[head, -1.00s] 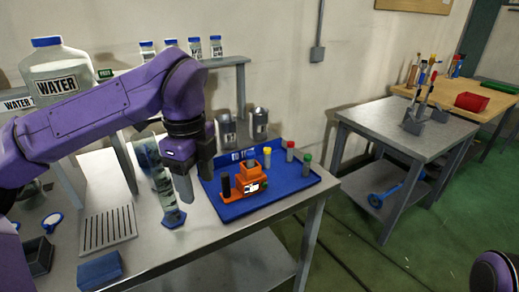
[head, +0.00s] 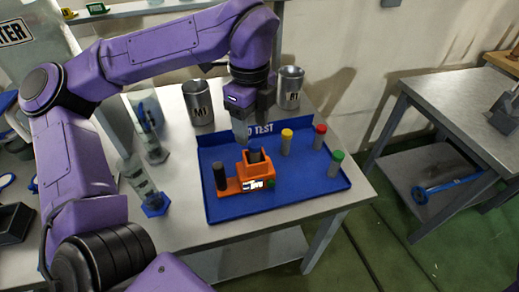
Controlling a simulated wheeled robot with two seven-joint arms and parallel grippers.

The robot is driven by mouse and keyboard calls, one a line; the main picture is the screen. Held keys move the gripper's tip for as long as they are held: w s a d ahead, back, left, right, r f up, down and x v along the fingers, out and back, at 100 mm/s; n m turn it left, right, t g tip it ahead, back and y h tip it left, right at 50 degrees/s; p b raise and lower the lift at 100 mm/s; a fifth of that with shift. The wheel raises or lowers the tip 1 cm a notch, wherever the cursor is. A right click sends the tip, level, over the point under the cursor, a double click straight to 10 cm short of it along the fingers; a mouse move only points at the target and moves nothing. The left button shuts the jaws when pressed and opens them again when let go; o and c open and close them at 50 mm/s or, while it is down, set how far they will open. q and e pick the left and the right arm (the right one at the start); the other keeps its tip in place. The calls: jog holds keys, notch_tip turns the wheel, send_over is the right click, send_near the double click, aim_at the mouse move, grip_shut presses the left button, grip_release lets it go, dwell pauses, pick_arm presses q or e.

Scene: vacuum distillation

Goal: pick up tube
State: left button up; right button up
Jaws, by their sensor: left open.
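Three capped tubes stand on the blue tray (head: 295,197): a yellow-capped tube (head: 286,142), a red-capped tube (head: 319,137) and a green-capped tube (head: 335,164). An orange device (head: 257,171) sits on the tray, with a dark cylinder (head: 220,177) upright at its left end and a dark grey top. My left gripper (head: 241,132) is open and points down above the tray's back part, behind the orange device and left of the yellow-capped tube. It looks empty and apart from the tubes. My right gripper is out of view.
Metal cups marked M1 (head: 198,102) and R1 (head: 290,87) stand behind the tray. A glass cylinder with a blue base (head: 154,205) stands to its left. A second table (head: 450,120) is at the right. The tray's front right is clear.

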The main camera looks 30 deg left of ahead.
aim_at(255, 143)
pick_arm(q)
jog(key=shift+s+d+f+p, duration=0.15)
jog(key=shift+s+f+p, duration=0.3)
jog(key=shift+f, duration=0.55)
jog(key=f, duration=0.1)
jog(key=w+f, duration=0.1)
jog(key=f, duration=0.2)
jog(key=shift+w+d, duration=0.2)
jog(key=shift+w, duration=0.05)
jog(key=shift+s, duration=0.45)
jog(key=shift+w, duration=0.15)
jog(key=c, duration=1.1)
